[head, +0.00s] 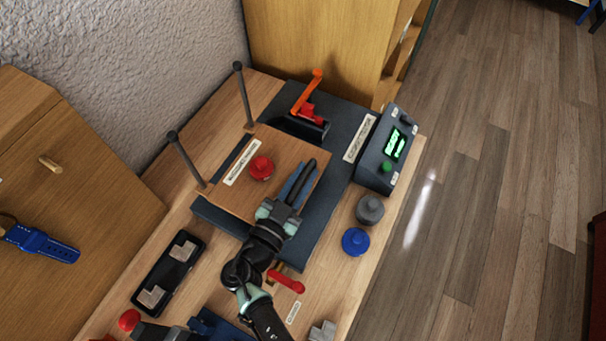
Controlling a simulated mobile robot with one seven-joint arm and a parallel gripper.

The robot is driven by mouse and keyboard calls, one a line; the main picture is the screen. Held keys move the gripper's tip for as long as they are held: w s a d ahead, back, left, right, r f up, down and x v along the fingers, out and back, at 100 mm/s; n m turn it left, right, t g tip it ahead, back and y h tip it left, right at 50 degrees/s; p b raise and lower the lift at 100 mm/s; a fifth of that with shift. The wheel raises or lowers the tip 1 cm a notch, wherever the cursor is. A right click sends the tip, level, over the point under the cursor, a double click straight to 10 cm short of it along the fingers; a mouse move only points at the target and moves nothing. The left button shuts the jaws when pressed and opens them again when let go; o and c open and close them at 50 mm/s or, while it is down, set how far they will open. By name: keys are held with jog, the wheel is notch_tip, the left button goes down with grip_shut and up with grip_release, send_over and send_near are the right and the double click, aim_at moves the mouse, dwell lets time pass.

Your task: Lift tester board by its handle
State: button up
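The tester board appears to be the brown wooden panel (228,199) on a dark base plate, with a white label and a red knob (261,167) on top. A dark elongated handle (304,177) lies along its right side, beside a blue-grey strip. My gripper (282,209) is at the near end of this handle, seen from above and behind. Its fingers overlap the handle's near end in the picture. I cannot tell whether they touch or close on it. The board appears to lie flat.
A box with a green display (388,152) stands to the right, near grey (369,209) and blue (355,241) knobs. An orange-red lever clamp (308,105) is behind the board. Two dark posts rise at the left. A black tray (168,272) and red-handled lever (287,281) are in front.

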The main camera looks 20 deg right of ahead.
grip_shut()
jog(key=shift+a, duration=0.1)
dwell(0.9)
jog(key=shift+r, duration=0.15)
